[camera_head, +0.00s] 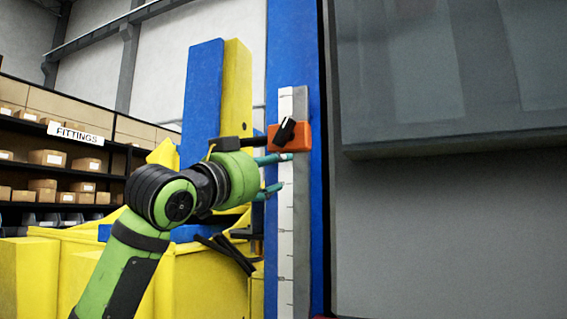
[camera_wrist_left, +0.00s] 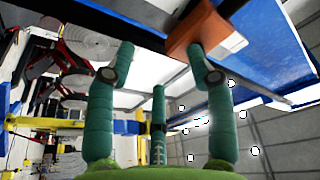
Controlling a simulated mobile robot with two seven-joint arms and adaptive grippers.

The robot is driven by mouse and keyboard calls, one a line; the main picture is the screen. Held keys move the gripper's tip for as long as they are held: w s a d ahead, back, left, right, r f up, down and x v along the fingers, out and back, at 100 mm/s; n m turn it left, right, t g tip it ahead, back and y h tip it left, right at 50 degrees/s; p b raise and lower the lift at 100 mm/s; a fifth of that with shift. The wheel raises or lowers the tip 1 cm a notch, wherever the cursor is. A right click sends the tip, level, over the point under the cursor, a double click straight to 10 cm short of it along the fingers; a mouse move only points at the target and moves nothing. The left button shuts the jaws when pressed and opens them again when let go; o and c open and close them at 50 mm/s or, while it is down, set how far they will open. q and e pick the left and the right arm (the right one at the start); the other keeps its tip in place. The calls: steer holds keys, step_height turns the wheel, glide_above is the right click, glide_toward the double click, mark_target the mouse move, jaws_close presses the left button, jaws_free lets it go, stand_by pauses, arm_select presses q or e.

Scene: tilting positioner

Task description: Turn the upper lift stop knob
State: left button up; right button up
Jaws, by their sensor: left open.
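The upper lift stop is an orange block (camera_head: 303,139) with a black knob (camera_head: 285,131), mounted on a white graduated scale (camera_head: 286,230) on a blue column. The knob's pointer is tilted in the head view. My left gripper (camera_head: 284,173) has green fingers spread apart, just below the block and in front of the scale. In the left wrist view the fingers (camera_wrist_left: 160,62) are open and empty; the right fingertip overlaps the lower edge of the orange block (camera_wrist_left: 200,30). I cannot tell whether it touches. The knob is not clearly seen there. My right gripper is not in view.
A blue column (camera_head: 314,220) stands behind the scale, with a large grey panel (camera_head: 440,230) to its right. Yellow machine parts (camera_head: 205,275) fill the area behind my left arm. Shelves with boxes (camera_head: 50,157) stand at the far left.

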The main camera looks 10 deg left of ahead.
mark_target(284, 132)
arm_select(q)
step_height(284, 132, up, 6)
steer(key=s, duration=0.3)
steer(key=shift+t+h, duration=0.3)
steer(key=shift+h, duration=0.1)
steer(key=p+x, duration=0.4)
steer(key=x, duration=0.1)
steer(key=shift+w+a+p, duration=0.3)
steer(key=shift+w+a, duration=0.05)
steer(key=shift+w+d+r+p, duration=0.15)
steer(key=shift+w+d+p, duration=0.2)
steer(key=shift+w+p, duration=0.2)
steer(key=shift+w, duration=0.1)
arm_select(e)
steer(key=r, duration=0.3)
steer(key=s+r, duration=0.1)
steer(key=r, duration=0.1)
steer(key=shift+r, duration=0.25)
steer(key=shift+w, duration=0.1)
arm_select(q)
jaws_close()
